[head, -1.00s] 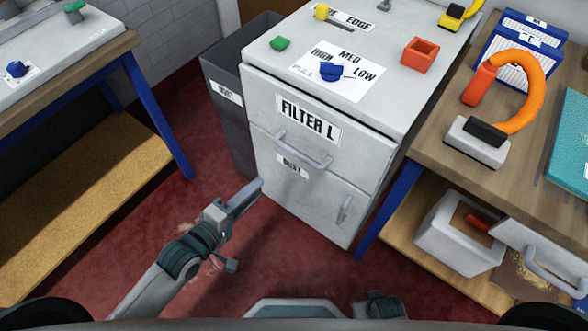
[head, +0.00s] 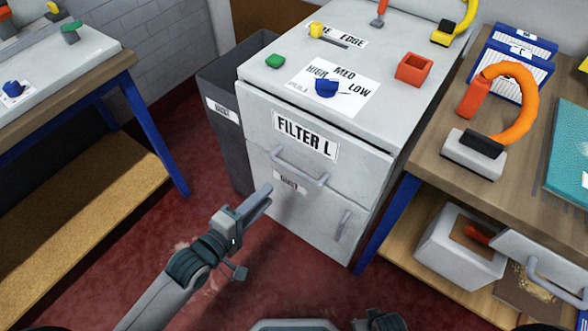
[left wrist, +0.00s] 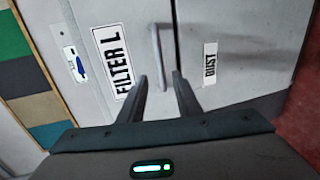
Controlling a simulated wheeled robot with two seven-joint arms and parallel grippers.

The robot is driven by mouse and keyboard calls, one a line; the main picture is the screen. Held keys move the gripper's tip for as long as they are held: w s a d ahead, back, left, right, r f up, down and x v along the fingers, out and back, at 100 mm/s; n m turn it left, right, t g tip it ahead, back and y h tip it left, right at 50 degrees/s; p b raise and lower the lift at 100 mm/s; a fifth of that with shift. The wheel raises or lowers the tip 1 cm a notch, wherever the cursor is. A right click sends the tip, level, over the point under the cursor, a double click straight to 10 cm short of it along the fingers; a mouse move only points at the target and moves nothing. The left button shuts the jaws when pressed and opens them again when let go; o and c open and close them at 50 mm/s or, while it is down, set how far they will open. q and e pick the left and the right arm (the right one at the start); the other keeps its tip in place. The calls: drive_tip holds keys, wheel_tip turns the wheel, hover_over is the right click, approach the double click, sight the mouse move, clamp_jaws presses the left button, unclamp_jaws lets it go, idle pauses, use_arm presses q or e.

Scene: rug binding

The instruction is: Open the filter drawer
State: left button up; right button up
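The filter drawer (head: 348,160) is the upper front of the grey cabinet, with a "FILTER L" label (head: 305,134) and a grey bar handle (head: 299,167) under the label. It appears closed. My left gripper (head: 262,193) is in front of the cabinet, below and left of the handle, apart from it. In the left wrist view the fingers (left wrist: 158,85) are spread with a gap and nothing between them; the handle (left wrist: 158,60) lies just beyond the fingertips. My right gripper does not show clearly; only a dark part of my body is at the bottom edge.
A lower door with its own handle (head: 343,224) and a "DUST" label (head: 289,182) is below the drawer. A dark bin (head: 222,95) stands left of the cabinet. A workbench (head: 440,110) with a blue leg is close on the right. The red floor in front is clear.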

sight(294, 169)
use_arm(q)
drive_tip(key=x, duration=1.3)
drive_tip(key=shift+w+d, duration=0.2)
drive_tip(key=shift+w, duration=0.1)
drive_tip(key=shift+c, duration=0.3)
clamp_jaws()
